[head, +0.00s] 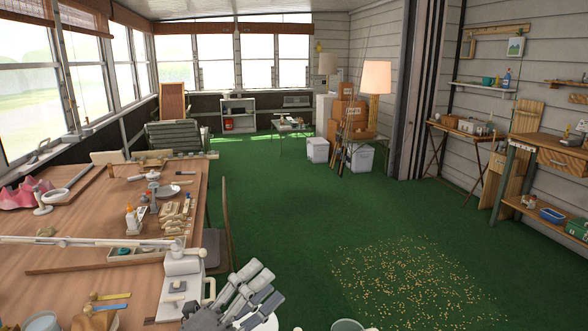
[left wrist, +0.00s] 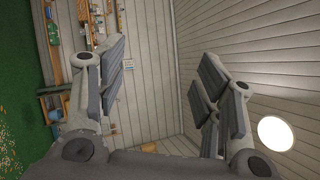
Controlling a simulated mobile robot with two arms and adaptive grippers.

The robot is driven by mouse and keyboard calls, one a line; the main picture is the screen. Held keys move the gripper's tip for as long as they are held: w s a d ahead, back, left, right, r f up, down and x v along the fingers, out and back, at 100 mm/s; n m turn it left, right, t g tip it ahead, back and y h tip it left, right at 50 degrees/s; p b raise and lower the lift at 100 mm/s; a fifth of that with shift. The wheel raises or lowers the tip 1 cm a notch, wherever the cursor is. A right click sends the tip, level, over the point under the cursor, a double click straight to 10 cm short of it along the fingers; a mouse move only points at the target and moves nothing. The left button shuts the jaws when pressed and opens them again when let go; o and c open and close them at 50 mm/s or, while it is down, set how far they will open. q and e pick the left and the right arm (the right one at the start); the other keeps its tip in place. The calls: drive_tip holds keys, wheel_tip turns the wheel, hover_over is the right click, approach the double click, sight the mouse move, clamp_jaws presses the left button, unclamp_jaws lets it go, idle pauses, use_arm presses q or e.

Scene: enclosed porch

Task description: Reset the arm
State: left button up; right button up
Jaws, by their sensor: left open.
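My left gripper (head: 264,284) shows at the bottom of the head view, just right of the workbench's near corner. Its grey padded fingers point up and to the right. In the left wrist view the same gripper (left wrist: 160,75) has its two fingers wide apart, with nothing between them. Beyond the fingers are the plank wall and ceiling, seen turned on their side. My right gripper is in neither view.
The wooden workbench (head: 150,210) on the left carries tools, a glue bottle (head: 130,218) and a white machine (head: 182,272). A chair (head: 218,235) stands at its right side. Yellow bits (head: 410,285) litter the green floor. Shelves and a side bench (head: 545,150) line the right wall.

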use_arm(q)
drive_tip(key=a+f+n+t+y, duration=0.5)
drive_tip(key=a+f+n+y, duration=0.2)
drive_tip(key=a+n+y, duration=0.85)
drive_tip(key=s+a+f+n+g+y, duration=0.1)
drive_tip(key=s+f+n+g, duration=0.25)
drive_tip(key=f, duration=0.25)
drive_tip(key=s+f+n+g+y, duration=0.2)
drive_tip(key=f+n+g, duration=0.1)
drive_tip(key=f+n, duration=0.25)
drive_tip(key=s+d+f+n+g+h, duration=0.1)
drive_tip(key=s+f+g, duration=0.45)
drive_tip(key=s, duration=0.45)
drive_tip(key=s+d+f+n+g+h, duration=0.15)
drive_tip(key=s+f+g, duration=0.25)
drive_tip(key=s+f, duration=0.45)
wheel_tip(320, 180, down, 24)
drive_tip(key=s+g, duration=0.2)
drive_tip(key=s, duration=0.1)
drive_tip(key=s+a+f, duration=0.2)
drive_tip(key=s+f, duration=0.6)
drive_tip(key=s+a+f, duration=0.1)
drive_tip(key=s+f, duration=0.7)
drive_tip(key=s, duration=0.1)
drive_tip(key=shift+a+f+g, duration=0.25)
drive_tip(key=shift+a+g, duration=0.15)
